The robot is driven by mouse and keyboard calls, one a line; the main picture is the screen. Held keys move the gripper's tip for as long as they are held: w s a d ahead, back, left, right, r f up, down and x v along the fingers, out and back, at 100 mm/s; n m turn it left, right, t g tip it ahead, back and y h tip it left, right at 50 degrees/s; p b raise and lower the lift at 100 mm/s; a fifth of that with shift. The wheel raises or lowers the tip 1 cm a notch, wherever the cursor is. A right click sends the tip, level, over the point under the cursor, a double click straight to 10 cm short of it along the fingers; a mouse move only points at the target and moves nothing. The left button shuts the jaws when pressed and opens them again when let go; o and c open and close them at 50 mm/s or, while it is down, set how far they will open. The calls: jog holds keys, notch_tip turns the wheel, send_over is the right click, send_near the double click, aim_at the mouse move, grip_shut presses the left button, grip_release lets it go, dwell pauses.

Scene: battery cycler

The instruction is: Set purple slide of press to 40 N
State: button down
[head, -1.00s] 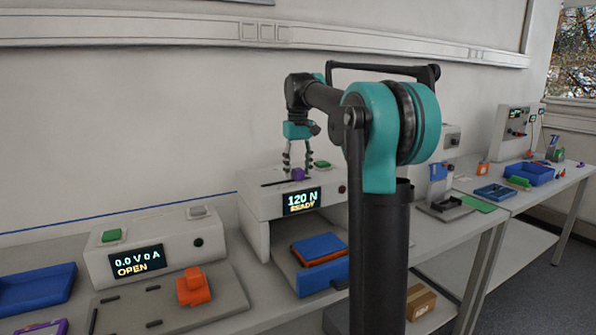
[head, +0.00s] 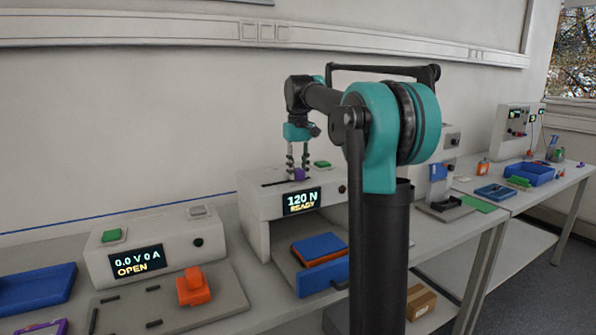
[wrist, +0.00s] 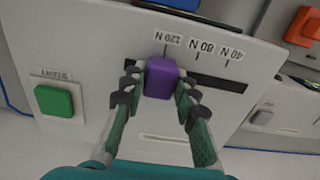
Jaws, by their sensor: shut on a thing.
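The press (head: 255,200) stands on the bench, and its display (head: 302,201) reads 120 N READY. Its purple slide (head: 299,174) sits in a dark slot on top. In the wrist view the purple slide (wrist: 161,77) is at the 120 N label, at one end of the slot (wrist: 215,80). The 80 N label (wrist: 204,48) and the 40 N label (wrist: 231,55) lie farther right along it. My gripper (wrist: 160,88) is shut on the purple slide, with one finger on each side. It also shows in the head view (head: 298,172), above the press.
A green START button (wrist: 54,100) is on the press top, left of my gripper in the wrist view. Blue and orange pieces (head: 318,248) lie under the press. A cycler box (head: 150,240) reading OPEN stands to the left. The slot toward 40 N is clear.

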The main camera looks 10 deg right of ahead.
aim_at(274, 184)
jog(key=a, duration=0.2)
jog(key=s+a, duration=0.1)
jog(key=a, duration=0.2)
jog(key=s+a, duration=0.1)
jog(key=a, duration=0.2)
jog(key=shift+s, duration=0.25)
jog(key=c, duration=1.2)
grip_release()
jog(key=shift+a, duration=0.1)
jog(key=shift+o, duration=0.2)
jog(key=shift+r, duration=0.25)
notch_tip(274, 184, up, 12)
jog(key=shift+f, duration=0.2)
